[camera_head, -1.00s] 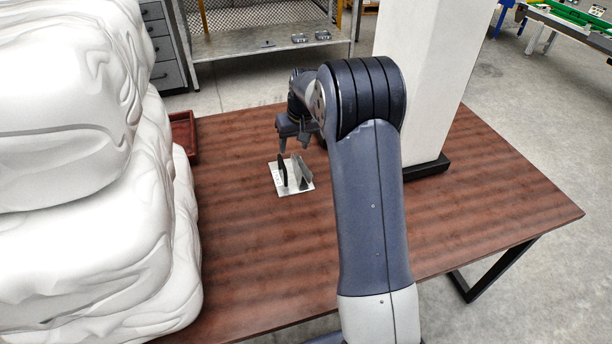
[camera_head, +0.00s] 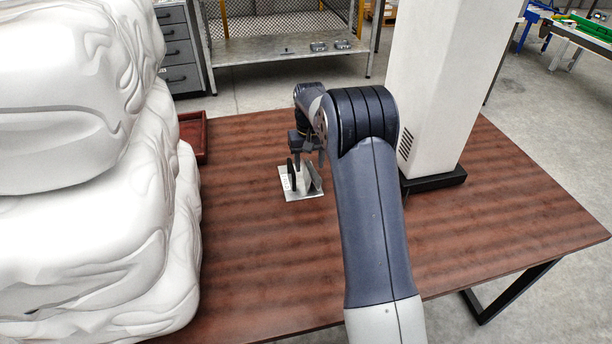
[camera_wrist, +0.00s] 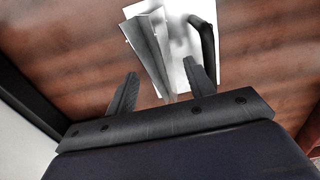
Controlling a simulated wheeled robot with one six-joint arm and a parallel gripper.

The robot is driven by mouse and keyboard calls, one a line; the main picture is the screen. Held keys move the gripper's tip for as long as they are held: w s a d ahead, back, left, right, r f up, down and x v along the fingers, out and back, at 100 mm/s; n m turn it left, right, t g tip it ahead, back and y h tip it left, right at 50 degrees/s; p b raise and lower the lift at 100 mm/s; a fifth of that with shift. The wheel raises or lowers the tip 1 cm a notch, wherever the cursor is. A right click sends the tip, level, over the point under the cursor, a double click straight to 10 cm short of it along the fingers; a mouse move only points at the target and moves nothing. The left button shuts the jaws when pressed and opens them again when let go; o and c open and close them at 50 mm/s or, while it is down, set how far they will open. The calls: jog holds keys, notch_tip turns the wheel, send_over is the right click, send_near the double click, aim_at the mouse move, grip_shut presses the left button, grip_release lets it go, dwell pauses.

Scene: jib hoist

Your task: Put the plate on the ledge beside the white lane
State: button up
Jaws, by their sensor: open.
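A small pale metal plate (camera_head: 300,194) lies on the brown table, with a dark upright piece and a slanted grey fin on it. In the wrist view, the plate (camera_wrist: 205,12) shows at the top, with the grey fin (camera_wrist: 148,48) and a black bent handle (camera_wrist: 207,38). My gripper (camera_head: 307,158) is over the plate. In the wrist view, my gripper (camera_wrist: 159,72) is open, and the fin appears between its fingers; I cannot tell whether they touch it. I cannot make out a ledge or a white lane.
A white column (camera_head: 428,90) on a black base stands right of my arm. A bulky white stack (camera_head: 95,230) fills the left. A dark red tray (camera_head: 193,137) sits behind it. The brown table (camera_head: 490,215) is clear at right. A metal bench (camera_head: 290,48) stands beyond.

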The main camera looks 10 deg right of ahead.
aim_at(310, 168)
notch_tip(310, 168, down, 3)
jog(key=shift+f, duration=0.2)
jog(key=shift+r, duration=0.1)
grip_shut()
dwell(0.4)
